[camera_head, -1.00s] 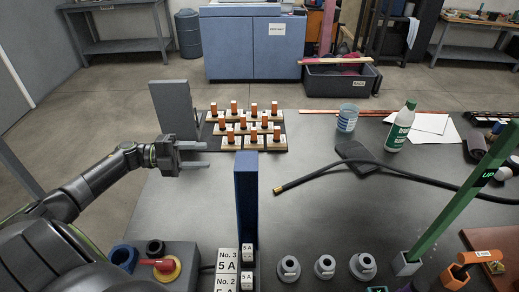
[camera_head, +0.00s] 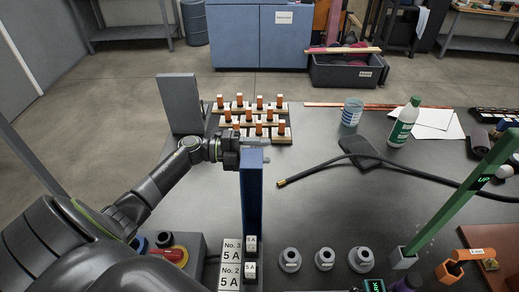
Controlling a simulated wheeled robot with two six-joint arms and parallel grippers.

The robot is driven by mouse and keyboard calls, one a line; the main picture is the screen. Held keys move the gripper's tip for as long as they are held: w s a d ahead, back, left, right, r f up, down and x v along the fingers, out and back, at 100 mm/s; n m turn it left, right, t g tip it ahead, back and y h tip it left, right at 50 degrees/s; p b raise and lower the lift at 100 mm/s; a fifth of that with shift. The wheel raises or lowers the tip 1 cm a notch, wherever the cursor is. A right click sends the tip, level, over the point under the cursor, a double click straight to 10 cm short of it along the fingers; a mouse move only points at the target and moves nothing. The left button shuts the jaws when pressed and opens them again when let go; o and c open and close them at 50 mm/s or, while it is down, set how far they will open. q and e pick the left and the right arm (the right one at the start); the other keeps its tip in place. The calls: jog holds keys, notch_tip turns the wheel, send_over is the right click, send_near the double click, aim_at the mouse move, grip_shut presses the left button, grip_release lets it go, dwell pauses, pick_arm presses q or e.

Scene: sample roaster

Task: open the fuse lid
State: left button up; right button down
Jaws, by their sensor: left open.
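Whether the fingers touch the panel cannot be told. The panel's lower end and hinge are not clearly visible. My right gripper is not in view.
A red rotary switch (camera_head: 170,256) sits at the lower left. A black hose (camera_head: 330,169) lies to the right. Grey cylinders (camera_head: 325,259) stand in front.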

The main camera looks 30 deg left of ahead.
aim_at(259, 156)
pick_arm(q)
jog(key=shift+c, duration=0.2)
